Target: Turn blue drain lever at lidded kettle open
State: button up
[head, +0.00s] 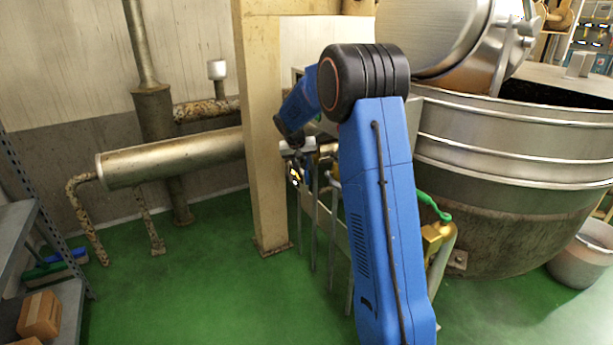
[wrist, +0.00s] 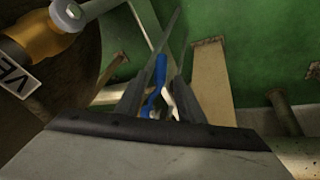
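The blue drain lever (wrist: 157,78) shows in the wrist view between my two gripper fingers, with a gap visible on its right side. My gripper (wrist: 164,76) looks open around it; I cannot tell whether either finger touches it. In the head view my gripper (head: 293,150) is small and dark beside the yellow post, and the blue lever cannot be made out there. A large steel kettle (head: 510,165) stands at the right, with a shiny rounded metal part (head: 435,35) above its rim. My blue arm covers part of its left side.
A green lever (head: 433,206) sits on a brass valve (head: 436,238) at the kettle's lower left. A yellow post (head: 262,140) stands close to my gripper. A brass fitting (wrist: 40,38) with a lettered label is close at upper left in the wrist view. Green floor is clear in front.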

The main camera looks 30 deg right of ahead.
aim_at(306, 172)
jog(key=shift+x, duration=2.15)
grip_shut()
